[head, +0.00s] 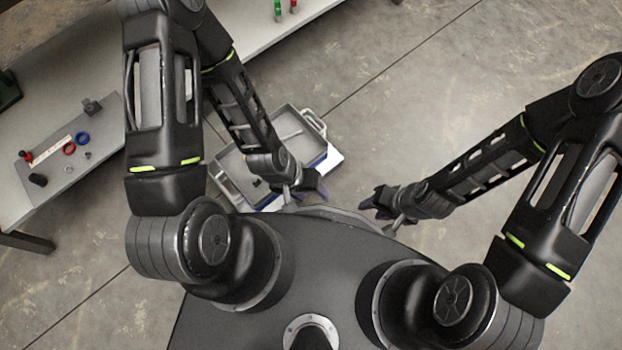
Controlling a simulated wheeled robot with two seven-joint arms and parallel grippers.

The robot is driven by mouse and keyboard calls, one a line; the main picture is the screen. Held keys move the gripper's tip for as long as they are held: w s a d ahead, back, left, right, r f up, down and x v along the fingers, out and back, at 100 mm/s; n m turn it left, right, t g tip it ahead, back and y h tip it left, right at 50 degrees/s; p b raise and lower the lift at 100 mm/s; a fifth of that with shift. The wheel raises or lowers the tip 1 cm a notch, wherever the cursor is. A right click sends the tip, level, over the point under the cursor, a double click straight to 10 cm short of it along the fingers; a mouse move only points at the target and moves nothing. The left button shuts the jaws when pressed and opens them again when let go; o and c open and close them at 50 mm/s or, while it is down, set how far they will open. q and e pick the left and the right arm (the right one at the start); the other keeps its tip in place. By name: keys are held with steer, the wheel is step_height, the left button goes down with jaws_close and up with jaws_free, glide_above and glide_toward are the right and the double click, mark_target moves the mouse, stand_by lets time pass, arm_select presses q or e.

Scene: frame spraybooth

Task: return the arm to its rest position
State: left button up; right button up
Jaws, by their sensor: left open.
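My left arm (245,115) comes in from the upper left and bends down over a grey tray (228,170). My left gripper (310,190) is open at the near right side of the tray, just in front of my base. I see nothing held in it. My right arm (490,160) comes in from the right and reaches inward over the floor. My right gripper (374,203) is small and dark in this view, right of the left gripper and apart from it. Whether its jaws are open or shut cannot be made out.
A workbench (100,110) stands at the left with a red ring (69,148), a blue ring (82,137) and small dark parts. Green and red items (278,10) stand on a surface at the top. The concrete floor (430,90) is clear in the upper right.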

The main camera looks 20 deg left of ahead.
step_height(320, 180, up, 26)
steer(key=s+a+p, duration=0.1)
steer(key=p, duration=2.4)
steer(key=shift+f+p, duration=0.2)
steer(key=shift+p, duration=0.1)
steer(key=shift+f, duration=0.1)
